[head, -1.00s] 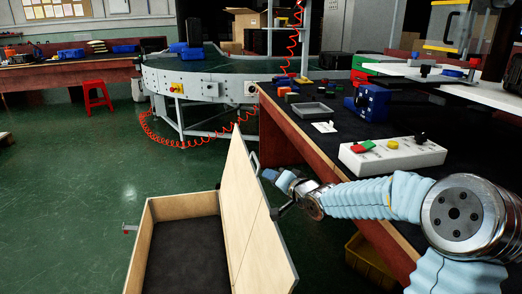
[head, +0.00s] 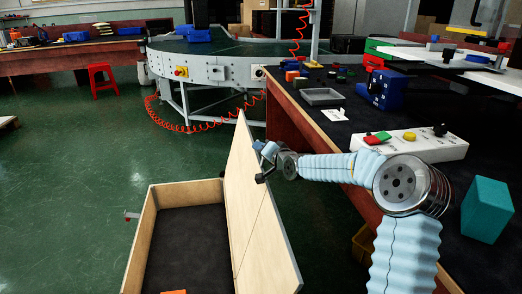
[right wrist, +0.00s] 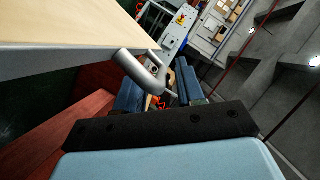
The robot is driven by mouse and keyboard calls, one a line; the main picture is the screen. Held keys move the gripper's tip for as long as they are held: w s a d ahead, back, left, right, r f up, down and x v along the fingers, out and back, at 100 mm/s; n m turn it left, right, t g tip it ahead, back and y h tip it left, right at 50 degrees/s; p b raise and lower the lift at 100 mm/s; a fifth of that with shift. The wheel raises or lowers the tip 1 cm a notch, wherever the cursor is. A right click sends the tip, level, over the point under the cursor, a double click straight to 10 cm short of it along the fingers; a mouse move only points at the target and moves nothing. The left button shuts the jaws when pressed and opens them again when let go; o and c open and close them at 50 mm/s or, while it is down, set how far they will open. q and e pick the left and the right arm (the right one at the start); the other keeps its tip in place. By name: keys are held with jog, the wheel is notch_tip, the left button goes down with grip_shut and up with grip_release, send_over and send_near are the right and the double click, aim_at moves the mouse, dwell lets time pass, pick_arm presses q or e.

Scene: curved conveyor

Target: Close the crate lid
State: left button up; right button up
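The wooden crate (head: 152,232) stands open on the floor, with a dark inside. Its pale lid (head: 258,220) stands raised along the crate's right side, leaning a little. My right gripper (head: 261,164) is at the lid's outer face, near its upper edge. In the right wrist view, the lid (right wrist: 60,25) fills the upper left, and its grey bent handle (right wrist: 135,68) reaches in front of the gripper (right wrist: 160,92). The blue fingers are apart, with the handle's end overlapping the gap; firm contact cannot be told. My left gripper is out of view.
A dark-topped workbench (head: 315,125) stands to the right, holding a grey tray (head: 322,97), a white button box (head: 420,147) and a teal block (head: 487,208). The curved conveyor (head: 215,65) is behind. Green floor (head: 70,180) is clear left of the crate.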

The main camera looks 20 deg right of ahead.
jog(key=shift+w+f, duration=0.15)
jog(key=shift+w, duration=0.55)
grip_shut()
